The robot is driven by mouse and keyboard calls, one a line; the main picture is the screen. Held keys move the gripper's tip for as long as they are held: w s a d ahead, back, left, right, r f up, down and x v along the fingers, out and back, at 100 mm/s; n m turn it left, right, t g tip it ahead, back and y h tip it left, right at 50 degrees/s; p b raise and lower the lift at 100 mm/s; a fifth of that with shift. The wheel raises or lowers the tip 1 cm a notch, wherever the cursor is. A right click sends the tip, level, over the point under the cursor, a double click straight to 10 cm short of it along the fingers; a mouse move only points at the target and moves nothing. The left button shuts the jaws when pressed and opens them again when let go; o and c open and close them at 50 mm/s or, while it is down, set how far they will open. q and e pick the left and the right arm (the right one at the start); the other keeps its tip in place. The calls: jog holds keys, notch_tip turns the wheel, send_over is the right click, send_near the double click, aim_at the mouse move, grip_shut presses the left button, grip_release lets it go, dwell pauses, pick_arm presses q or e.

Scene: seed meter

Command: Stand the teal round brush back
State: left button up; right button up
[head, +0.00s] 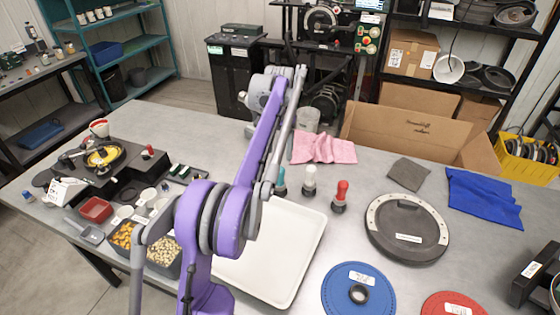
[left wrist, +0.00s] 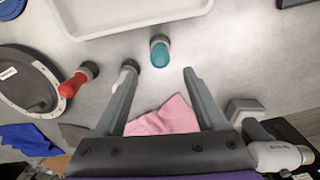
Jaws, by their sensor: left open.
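The teal round brush (head: 281,178) appears to stand upright on its dark end, behind the white tray; my arm partly covers it in the head view. In the left wrist view the teal brush (left wrist: 160,54) lies just ahead of the gap between the fingertips, apart from both. My left gripper (left wrist: 159,72) is open and empty. A white brush (head: 310,178) stands to the right of the teal one; my left finger partly hides it in the wrist view. A red brush (head: 341,193) stands further right. My right gripper is not in view.
A white tray (head: 300,278) lies in front of the brushes. A pink cloth (head: 325,148) lies behind them. A dark round plate (head: 408,250), a blue disc (head: 338,298) and a blue cloth (head: 485,198) are on the right. A cardboard box (head: 405,135) stands at the back.

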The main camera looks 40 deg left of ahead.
pick_arm(q)
jog(key=shift+r, duration=0.25)
jog(key=shift+s+d+r, duration=0.1)
jog(key=shift+d, duration=0.15)
jog(key=s+d+t, duration=0.1)
jog(key=s+d, duration=0.4)
jog(key=d, duration=0.3)
jog(key=s+d+t, duration=0.2)
jog(key=s+d, duration=0.3)
jog(key=d, duration=0.3)
jog(key=s+d+f+t, duration=0.1)
jog(key=s+d+f, duration=0.2)
jog(key=s+f, duration=0.1)
jog(key=s+d+f, duration=0.3)
jog(key=s, duration=0.3)
jog(key=s+d+f+m+t, duration=0.1)
jog(key=s+d+f, duration=0.2)
jog(key=s+f, duration=0.1)
jog(key=shift+s+d+f+t, duration=0.1)
jog(key=shift+s+f+t, duration=0.05)
jog(key=shift+s, duration=0.3)
jog(key=shift+s+d+f+t, duration=0.1)
jog(key=shift+s+f+t, duration=0.05)
jog(key=shift+s, duration=0.25)
jog(key=shift+s+d+f, duration=0.15)
jog(key=shift+s+f, duration=0.05)
jog(key=shift+f, duration=0.1)
